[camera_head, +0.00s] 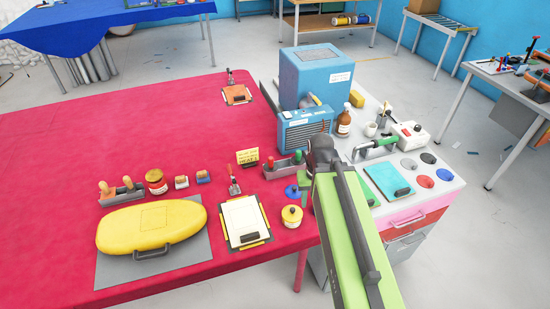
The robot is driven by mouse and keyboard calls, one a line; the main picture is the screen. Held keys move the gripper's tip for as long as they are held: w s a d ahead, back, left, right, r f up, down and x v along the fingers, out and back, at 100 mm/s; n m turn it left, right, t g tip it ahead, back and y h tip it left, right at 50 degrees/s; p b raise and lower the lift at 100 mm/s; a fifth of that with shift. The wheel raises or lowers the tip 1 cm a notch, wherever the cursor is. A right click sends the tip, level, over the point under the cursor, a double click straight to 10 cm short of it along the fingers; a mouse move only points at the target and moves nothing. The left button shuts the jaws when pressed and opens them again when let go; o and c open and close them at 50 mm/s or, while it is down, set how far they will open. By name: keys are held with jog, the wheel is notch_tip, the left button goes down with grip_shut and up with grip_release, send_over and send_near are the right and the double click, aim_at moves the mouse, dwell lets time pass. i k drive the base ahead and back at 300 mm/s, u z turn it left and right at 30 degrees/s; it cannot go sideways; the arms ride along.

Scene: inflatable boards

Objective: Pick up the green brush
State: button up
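A grey holder (283,170) stands near the right edge of the red table, with a red knob (269,162) and a green knob (297,158) upright in it. The green one may be the green brush; its bristles are hidden. Another green-handled tool (377,145) lies on the white cabinet top at right, and I cannot tell its head. My lime-green arm rises from the bottom right. My gripper (305,188) is partly hidden by the arm, just right of and below the holder. I see nothing held, and its fingers are too small to judge.
A yellow inflatable board (152,227), a clipboard (243,222) and a yellow jar (292,216) are on the red table (120,120). A blue machine (315,77), a brown bottle (343,121) and a teal pad (388,182) crowd the cabinet top. The table's back left is clear.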

aim_at(297, 160)
jog(key=i, duration=0.8)
jog(key=z, duration=0.1)
jog(key=k, duration=0.5)
jog(key=u, duration=2.95)
jog(key=k, duration=0.65)
jog(key=z, duration=1.2)
jog(key=i, duration=0.95)
jog(key=u, duration=0.1)
